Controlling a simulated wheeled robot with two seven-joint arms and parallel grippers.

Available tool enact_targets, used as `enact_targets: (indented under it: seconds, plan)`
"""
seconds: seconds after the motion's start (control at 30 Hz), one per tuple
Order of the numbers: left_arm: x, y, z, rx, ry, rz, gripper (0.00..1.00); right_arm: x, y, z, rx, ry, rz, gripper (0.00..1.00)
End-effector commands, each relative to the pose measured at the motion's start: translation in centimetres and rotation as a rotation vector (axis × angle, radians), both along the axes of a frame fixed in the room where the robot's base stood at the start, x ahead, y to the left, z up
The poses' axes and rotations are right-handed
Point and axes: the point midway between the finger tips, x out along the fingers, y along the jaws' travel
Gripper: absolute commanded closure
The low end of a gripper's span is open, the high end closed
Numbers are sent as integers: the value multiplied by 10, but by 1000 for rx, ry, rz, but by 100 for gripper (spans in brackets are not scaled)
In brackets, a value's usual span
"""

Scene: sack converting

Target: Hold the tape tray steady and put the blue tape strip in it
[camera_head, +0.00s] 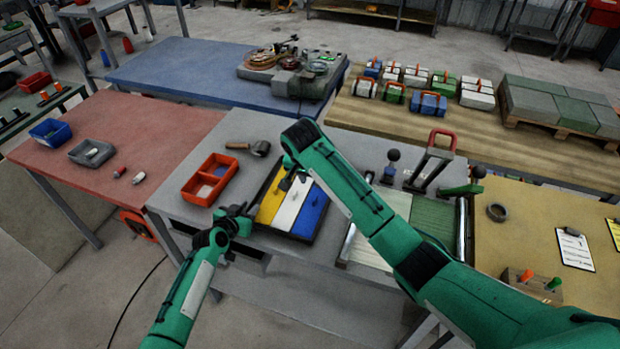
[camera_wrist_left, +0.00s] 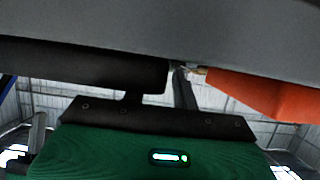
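The black tape tray (camera_head: 269,184) lies on the grey table with yellow, white and blue strips side by side in it. The blue tape strip (camera_head: 311,213) appears to lie in the right part of the tray, beside the white strip (camera_head: 290,207). My left gripper (camera_head: 243,211) is at the tray's left edge; whether it touches or grips the wall is unclear. My right gripper (camera_head: 287,182) is over the far part of the tray, partly hidden by its arm; its fingertips are too small to read. In the left wrist view, dark parts (camera_wrist_left: 150,113) hide any grasp.
A red-orange divided bin (camera_head: 210,180) stands left of the tray, with a hammer-like tool (camera_head: 250,147) behind it. A lever press with a red handle (camera_head: 437,152) and a green slatted panel (camera_head: 432,222) are to the right. Bare table lies in front of the tray.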

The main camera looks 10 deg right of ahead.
Motion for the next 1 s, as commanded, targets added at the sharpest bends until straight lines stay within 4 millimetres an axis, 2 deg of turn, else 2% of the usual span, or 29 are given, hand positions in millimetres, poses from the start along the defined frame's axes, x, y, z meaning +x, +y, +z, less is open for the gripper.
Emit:
enact_targets:
  seconds: [0.17, 0.6, 0.8, 1.0]
  plan:
    - [-17, 10, 7, 1, -1, 1, 71, 0, 0, 0, 0, 0, 0, 72]
    - [-75, 44, 35, 3, 0, 1, 71, 0, 0, 0, 0, 0, 0, 72]
    - [-90, 51, 42, 1, 1, 1, 71, 0, 0, 0, 0, 0, 0, 72]
    - [-93, 53, 44, 1, 1, 1, 71, 0, 0, 0, 0, 0, 0, 72]
